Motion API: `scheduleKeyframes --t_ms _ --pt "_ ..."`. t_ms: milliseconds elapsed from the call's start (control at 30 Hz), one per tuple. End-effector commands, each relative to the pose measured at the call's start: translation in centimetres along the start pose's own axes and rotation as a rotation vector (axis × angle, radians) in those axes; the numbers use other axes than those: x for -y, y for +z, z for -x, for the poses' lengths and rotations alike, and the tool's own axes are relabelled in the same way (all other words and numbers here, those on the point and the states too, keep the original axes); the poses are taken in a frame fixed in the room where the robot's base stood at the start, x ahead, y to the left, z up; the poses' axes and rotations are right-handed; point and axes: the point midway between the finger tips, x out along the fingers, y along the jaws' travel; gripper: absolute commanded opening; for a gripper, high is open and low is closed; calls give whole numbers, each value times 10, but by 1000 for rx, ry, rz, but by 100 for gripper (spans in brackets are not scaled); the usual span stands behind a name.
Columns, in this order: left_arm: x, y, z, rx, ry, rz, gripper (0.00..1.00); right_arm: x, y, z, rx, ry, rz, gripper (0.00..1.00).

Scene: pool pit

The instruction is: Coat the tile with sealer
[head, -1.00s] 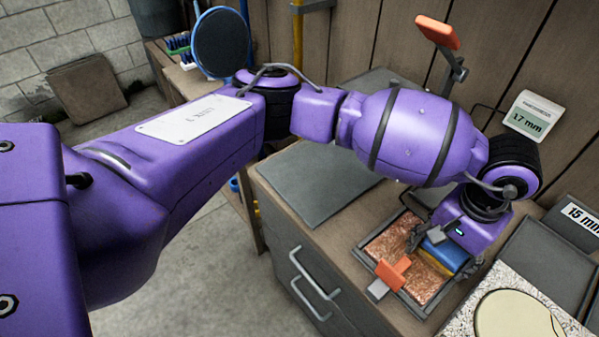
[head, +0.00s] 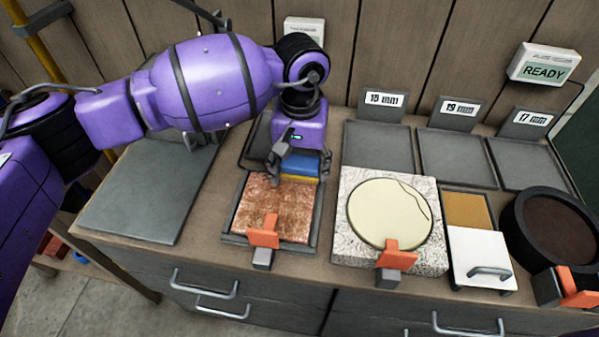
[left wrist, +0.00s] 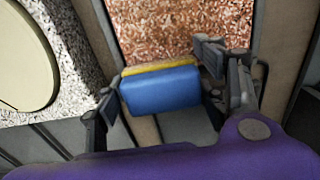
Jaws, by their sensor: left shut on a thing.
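The tile (head: 255,196) is a reddish-brown speckled square in a dark tray (head: 291,249) on the bench; it also shows at the top of the left wrist view (left wrist: 180,28). My left gripper (head: 299,170) is shut on a sponge block (head: 302,166), blue on top and yellow underneath. The block is between the two fingers in the left wrist view (left wrist: 162,92). It is at the tile's far right end; I cannot tell whether its yellow side touches the tile. The right gripper is not in view.
An orange-handled clamp (head: 263,232) stands at the tray's front edge. To the right are a speckled slab with a pale disc (head: 385,212), a white lidded box (head: 482,255) and a dark round pan (head: 560,235). A display (head: 543,66) reads READY. A grey mat (head: 145,195) lies clear at left.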

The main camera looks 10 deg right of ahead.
Motion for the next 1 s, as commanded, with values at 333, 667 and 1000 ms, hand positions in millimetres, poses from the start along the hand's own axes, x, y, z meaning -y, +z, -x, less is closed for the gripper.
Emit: scheduleKeyframes --t_ms 333,667,1000 --pt "0 0 7 -2 -1 0 32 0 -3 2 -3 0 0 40" --pt "0 0 40 -2 -1 0 32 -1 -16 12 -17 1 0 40" --pt "0 0 61 0 -1 0 32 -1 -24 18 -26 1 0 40"
